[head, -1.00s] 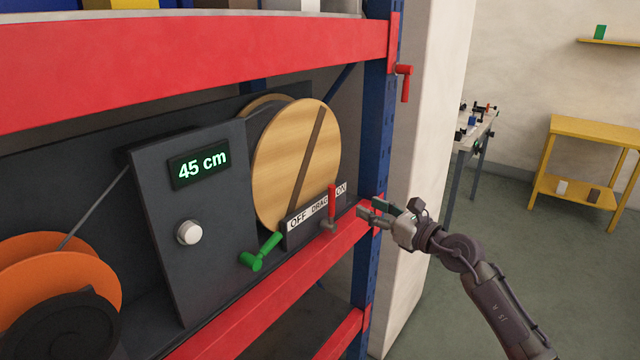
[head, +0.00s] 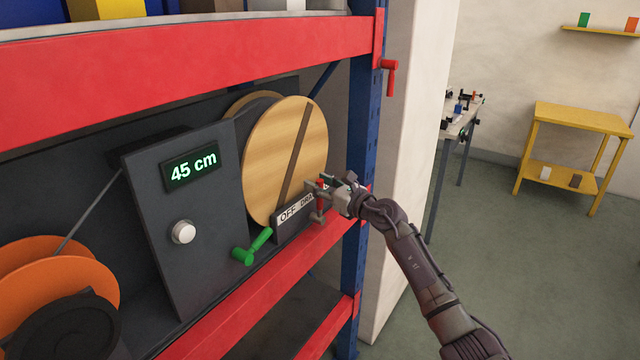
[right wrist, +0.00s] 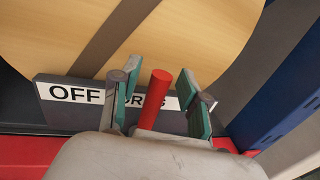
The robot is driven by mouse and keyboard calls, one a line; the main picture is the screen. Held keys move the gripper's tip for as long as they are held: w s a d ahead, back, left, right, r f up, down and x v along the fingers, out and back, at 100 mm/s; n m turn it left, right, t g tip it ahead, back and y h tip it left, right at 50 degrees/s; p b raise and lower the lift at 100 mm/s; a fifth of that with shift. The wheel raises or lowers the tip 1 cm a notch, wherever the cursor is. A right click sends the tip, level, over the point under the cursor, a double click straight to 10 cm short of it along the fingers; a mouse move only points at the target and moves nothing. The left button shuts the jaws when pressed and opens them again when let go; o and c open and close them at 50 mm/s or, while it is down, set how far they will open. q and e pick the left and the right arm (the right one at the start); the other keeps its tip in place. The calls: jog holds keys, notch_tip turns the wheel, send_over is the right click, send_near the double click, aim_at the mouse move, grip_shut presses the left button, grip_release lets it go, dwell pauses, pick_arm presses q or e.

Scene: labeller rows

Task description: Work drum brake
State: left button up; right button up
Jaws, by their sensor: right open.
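The drum is a round wooden disc (head: 285,160) with a dark diagonal band, standing in the shelf bay. In front of its lower edge is a label plate (head: 288,217) reading OFF, DRAG and, earlier, ON; my gripper now covers its right end. A red lever (head: 320,203) stands upright at the plate's right part. My right gripper (head: 322,190) is open at this lever. In the right wrist view the red lever (right wrist: 155,98) stands between the two open fingers (right wrist: 160,92), closer to the left one; contact cannot be told. My left gripper is not in view.
A dark panel (head: 195,270) shows 45 cm and a white knob (head: 184,232). A green crank (head: 252,247) sticks out left of the plate. A red beam (head: 240,318) runs below, a blue post (head: 362,130) stands right. Orange reel (head: 70,270) at left.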

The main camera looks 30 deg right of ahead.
jog(key=shift+s, duration=0.1)
jog(key=shift+c, duration=0.9)
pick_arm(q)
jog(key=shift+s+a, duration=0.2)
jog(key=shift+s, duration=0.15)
pick_arm(e)
grip_shut()
jog(key=shift+w+d+r+m+p, duration=0.1)
jog(key=shift+w+d+m+p, duration=0.1)
jog(key=shift+d+m+p, duration=0.2)
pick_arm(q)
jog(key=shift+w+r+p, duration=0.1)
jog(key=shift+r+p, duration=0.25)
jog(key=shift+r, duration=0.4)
pick_arm(e)
jog(key=shift+w+d+f+m+g, duration=0.2)
jog(key=shift+w+d+f+m, duration=0.15)
jog(key=shift+d+m, duration=0.45)
jog(key=shift+w+d+f+m+g, duration=0.2)
jog(key=shift+w+d+f+m, duration=0.1)
jog(key=shift+d+m, duration=0.55)
jog(key=shift+w+d+f+m+g, duration=0.3)
jog(key=shift+d+m, duration=0.3)
jog(key=shift+m, duration=0.35)
